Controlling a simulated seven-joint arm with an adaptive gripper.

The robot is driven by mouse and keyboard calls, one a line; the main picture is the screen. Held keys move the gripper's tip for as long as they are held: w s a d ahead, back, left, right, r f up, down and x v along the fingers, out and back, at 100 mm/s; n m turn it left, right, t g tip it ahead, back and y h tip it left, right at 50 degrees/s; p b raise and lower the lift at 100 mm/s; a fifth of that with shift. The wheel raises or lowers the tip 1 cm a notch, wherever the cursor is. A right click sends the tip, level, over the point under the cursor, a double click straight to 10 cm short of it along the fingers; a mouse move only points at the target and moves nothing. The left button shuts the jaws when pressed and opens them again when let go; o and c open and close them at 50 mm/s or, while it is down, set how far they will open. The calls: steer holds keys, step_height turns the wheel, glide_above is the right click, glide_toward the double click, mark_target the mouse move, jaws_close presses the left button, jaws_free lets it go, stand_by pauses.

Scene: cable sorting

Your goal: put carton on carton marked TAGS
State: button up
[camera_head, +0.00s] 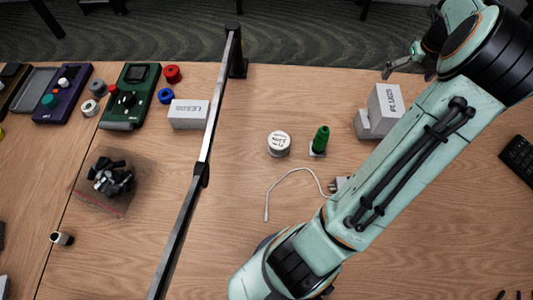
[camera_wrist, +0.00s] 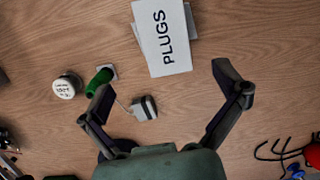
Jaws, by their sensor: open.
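A white carton marked PLUGS (camera_head: 387,104) stands at the right of the table; it also shows at the top of the wrist view (camera_wrist: 162,38). A second pale carton (camera_head: 363,124) shows at its lower left, and its edges show on both sides of PLUGS in the wrist view (camera_wrist: 191,20), so it seems to lie underneath. Its marking is hidden. Another white carton (camera_head: 188,114) stands left of the rail; its lettering looks like LEADS. No TAGS lettering is readable. My gripper (camera_wrist: 165,82) is open and empty, its fingers apart below PLUGS in the wrist view.
Devices, spools and a bag of black parts (camera_head: 110,178) lie left.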

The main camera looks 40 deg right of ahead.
steer(key=w+a+r+n, duration=0.4)
steer(key=w+a+n, duration=0.85)
steer(key=a, duration=0.25)
steer(key=a+r+n+g, duration=0.1)
steer(key=a+r+n, duration=0.1)
steer(key=a+n, duration=1.15)
steer(key=s+a+f+n+y, duration=0.1)
steer(key=s+a+n, duration=0.4)
steer(key=a+n, duration=0.3)
steer(key=s+a+f+n+y, duration=0.1)
steer(key=s+a+n, duration=0.4)
steer(key=a+n, duration=0.4)
steer(key=n, duration=0.2)
steer(key=shift+s+a+f+n, duration=0.2)
steer(key=shift+a+f+n, duration=0.1)
steer(key=shift+f+n, duration=0.1)
